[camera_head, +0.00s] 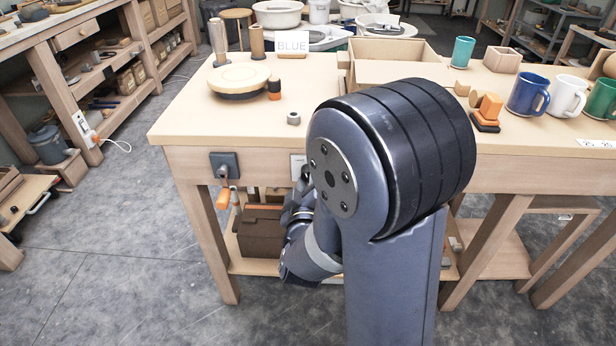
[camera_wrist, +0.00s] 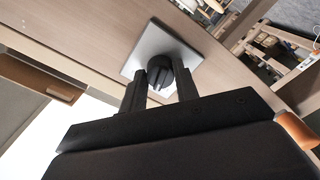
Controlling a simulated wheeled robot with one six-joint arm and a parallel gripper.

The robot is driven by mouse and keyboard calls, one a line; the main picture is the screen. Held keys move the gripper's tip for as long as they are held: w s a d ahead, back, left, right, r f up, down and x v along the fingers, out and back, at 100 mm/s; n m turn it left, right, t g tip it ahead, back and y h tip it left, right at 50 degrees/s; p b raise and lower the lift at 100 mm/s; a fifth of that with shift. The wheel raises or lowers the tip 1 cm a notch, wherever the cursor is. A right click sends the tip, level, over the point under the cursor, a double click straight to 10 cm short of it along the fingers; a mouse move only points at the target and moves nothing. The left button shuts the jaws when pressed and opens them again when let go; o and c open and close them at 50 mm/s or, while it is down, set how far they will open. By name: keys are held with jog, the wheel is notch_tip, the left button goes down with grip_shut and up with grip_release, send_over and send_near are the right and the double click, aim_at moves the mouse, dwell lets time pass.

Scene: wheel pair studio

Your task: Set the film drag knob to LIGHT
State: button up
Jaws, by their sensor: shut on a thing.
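The film drag knob (camera_wrist: 158,72) is a round black knob with a raised grip bar, set on a light grey square plate (camera_wrist: 150,45) on the wooden front of the bench. In the wrist view my gripper (camera_wrist: 160,76) has its two dark fingers on either side of the knob, shut on it. I cannot read any LIGHT mark or tell the knob's setting. In the head view a pale plate (camera_head: 297,163) shows on the bench front; my arm hides the knob and most of my gripper there.
Left of the pale plate, a dark plate with a hanging orange handle (camera_head: 223,199) sits on the bench front. The bench top (camera_head: 190,117) holds a turntable disc (camera_head: 239,78), a BLUE sign (camera_head: 292,44), an open box (camera_head: 392,71) and several mugs.

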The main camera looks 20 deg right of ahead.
jog(key=shift+n+p, duration=0.6)
jog(key=shift+n, duration=1.3)
jog(key=o, duration=1)
jog(key=shift+c, duration=0.2)
jog(key=v, duration=1.1)
jog(key=shift+p, duration=0.35)
jog(key=shift+w, duration=0.1)
